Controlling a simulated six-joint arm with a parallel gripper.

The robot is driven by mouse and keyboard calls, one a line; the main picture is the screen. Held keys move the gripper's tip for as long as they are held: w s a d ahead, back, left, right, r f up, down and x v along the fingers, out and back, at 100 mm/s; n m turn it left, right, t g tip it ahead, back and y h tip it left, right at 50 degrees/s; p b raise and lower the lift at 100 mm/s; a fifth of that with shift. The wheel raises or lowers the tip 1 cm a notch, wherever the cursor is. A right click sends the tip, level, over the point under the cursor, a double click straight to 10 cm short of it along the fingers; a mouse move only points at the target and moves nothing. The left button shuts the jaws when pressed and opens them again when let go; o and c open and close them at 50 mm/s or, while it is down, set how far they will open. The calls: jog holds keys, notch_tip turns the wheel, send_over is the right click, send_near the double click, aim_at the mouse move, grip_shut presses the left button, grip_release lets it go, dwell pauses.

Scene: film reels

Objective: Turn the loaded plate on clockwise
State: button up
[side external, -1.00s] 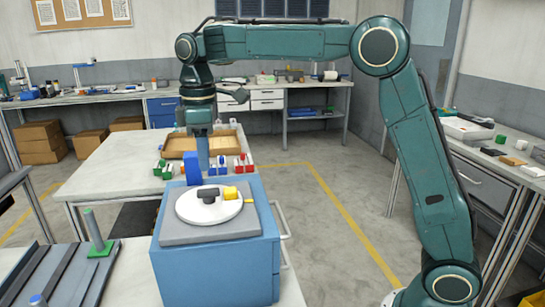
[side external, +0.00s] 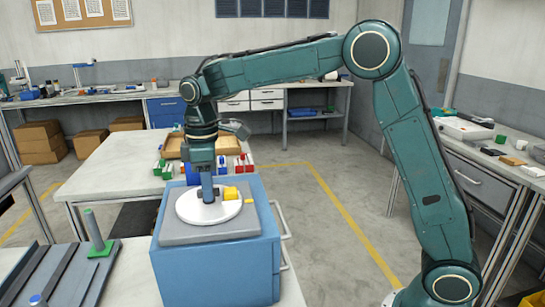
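A round white plate (side external: 188,211) lies on the grey top of a blue cabinet. A yellow block (side external: 231,193) sits on the plate, right of its centre. A dark piece (side external: 199,194) stands at the plate's middle, mostly hidden behind my gripper. My gripper (side external: 208,200) points straight down with its tip at this dark piece. Whether its fingers are open or shut on it cannot be made out at this size.
The blue cabinet (side external: 216,268) has a handle on its right side. A small yellow mark (side external: 249,202) lies right of the plate. Behind stand red, green and white blocks (side external: 243,163) and a wooden tray (side external: 229,144).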

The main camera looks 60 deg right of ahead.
grip_shut()
jog(key=shift+m, duration=1.9)
jog(key=shift+r+m, duration=0.1)
jog(key=shift+m, duration=7)
